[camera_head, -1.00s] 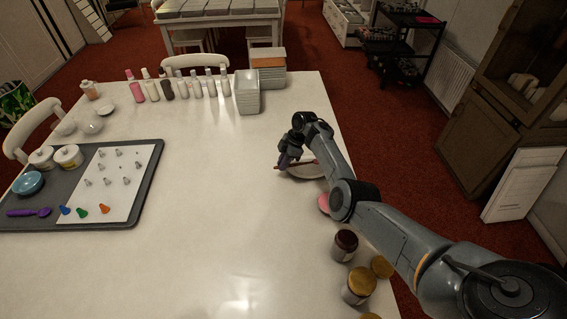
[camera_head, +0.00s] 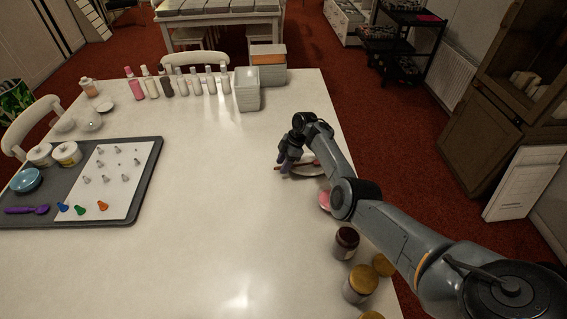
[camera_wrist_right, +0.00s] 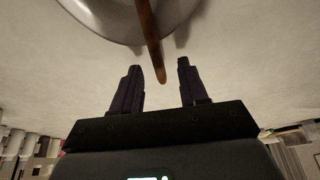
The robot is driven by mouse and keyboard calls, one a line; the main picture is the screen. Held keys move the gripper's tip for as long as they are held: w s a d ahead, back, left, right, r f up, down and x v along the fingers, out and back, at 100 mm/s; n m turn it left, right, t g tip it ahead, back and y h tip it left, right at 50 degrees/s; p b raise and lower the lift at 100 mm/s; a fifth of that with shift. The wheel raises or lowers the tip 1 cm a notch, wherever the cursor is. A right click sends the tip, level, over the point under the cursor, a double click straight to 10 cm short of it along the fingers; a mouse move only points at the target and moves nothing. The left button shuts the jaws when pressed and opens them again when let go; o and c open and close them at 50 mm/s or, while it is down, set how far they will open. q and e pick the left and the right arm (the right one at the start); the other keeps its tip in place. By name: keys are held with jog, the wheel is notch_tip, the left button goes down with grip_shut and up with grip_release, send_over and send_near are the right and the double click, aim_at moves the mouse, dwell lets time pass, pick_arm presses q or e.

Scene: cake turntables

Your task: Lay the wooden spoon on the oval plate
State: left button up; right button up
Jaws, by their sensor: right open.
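The brown wooden spoon (camera_wrist_right: 152,45) lies over the rim of the pale oval plate (camera_wrist_right: 108,18) in the right wrist view. Its handle end sticks out past the rim, towards my right gripper (camera_wrist_right: 160,82). The gripper is open, with one finger on each side of the handle end and a gap to both. In the head view the spoon (camera_head: 279,168) shows as a thin brown line by my right gripper (camera_head: 285,168). The plate (camera_head: 308,173) is partly hidden there by my right arm. My left gripper is not in view.
A pink item (camera_head: 324,201) and several jars, one dark (camera_head: 345,241), stand along the right table edge near my arm. A grey tray (camera_head: 150,185) is at left. The table's middle is clear.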

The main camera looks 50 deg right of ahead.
pick_arm(q)
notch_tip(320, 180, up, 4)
jog(key=p, duration=0.4)
pick_arm(e)
jog(key=v, duration=1)
jog(key=shift+r, duration=0.4)
jog(key=shift+s+d, duration=0.1)
